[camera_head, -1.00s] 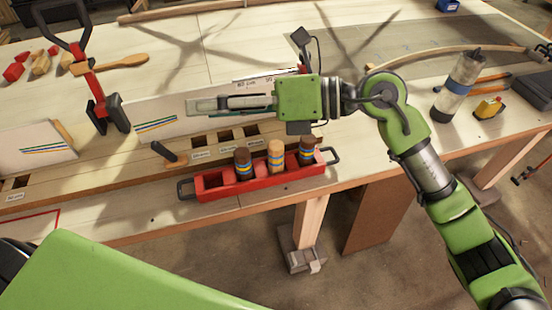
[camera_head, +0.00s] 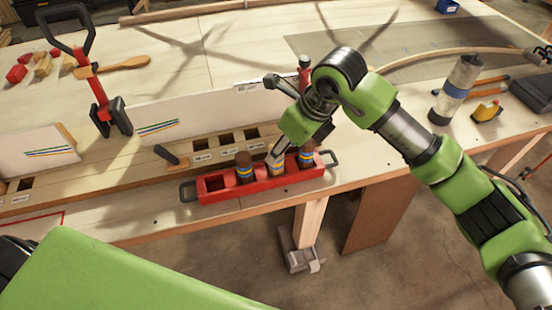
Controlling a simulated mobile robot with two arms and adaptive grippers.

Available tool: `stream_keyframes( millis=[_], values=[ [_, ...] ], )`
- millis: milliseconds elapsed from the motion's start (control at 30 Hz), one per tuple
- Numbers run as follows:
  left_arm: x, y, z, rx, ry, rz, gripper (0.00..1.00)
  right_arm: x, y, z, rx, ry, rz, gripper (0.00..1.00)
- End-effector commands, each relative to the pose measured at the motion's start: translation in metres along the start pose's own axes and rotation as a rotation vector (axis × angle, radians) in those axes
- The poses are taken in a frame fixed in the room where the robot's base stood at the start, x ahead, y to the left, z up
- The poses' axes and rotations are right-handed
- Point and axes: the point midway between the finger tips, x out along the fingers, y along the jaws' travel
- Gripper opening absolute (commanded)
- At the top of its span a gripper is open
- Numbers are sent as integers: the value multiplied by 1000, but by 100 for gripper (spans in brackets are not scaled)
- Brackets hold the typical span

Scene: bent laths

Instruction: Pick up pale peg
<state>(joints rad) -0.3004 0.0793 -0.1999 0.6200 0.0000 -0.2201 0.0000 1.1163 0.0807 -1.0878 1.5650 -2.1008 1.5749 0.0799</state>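The pale peg (camera_head: 277,170) stands in the red tray (camera_head: 215,193), between two dark brown pegs with blue and yellow bands, one on its left (camera_head: 244,168) and one on its right (camera_head: 306,157). My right gripper (camera_head: 276,160) points down at the pale peg's top and hides much of it. I cannot tell whether its fingers are closed on the peg or only around it. The peg is still in the tray. My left gripper is out of view.
The tray sits at the bench's front edge with a handle at each end. Behind it lies a wooden board with square holes (camera_head: 227,140) and a white upright panel (camera_head: 200,109). A red clamp-like tool (camera_head: 97,92) stands left. A clear bottle (camera_head: 455,90) stands right.

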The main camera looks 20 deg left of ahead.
Motion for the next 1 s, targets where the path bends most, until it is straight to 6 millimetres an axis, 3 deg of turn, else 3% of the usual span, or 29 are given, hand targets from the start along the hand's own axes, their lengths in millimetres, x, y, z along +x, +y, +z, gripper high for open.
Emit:
stream_keyframes(
  millis=[167, 433, 733, 767, 900, 1000],
  values=[
    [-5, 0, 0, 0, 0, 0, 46, 13, 1, 0, 2, 1, 3, 47],
    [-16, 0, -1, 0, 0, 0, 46, 52, 1, 1, 2, 0, 3, 47],
    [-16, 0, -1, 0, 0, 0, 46, 60, 0, 0, 0, -2, 0, 47],
    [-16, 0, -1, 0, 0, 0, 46, 60, 0, 0, 0, -2, 0, 44],
    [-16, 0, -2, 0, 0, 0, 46, 60, 0, 0, 0, -2, 0, 8],
    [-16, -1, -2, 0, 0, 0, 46, 60, 0, 0, 0, -2, 0, 4]
  ],
)
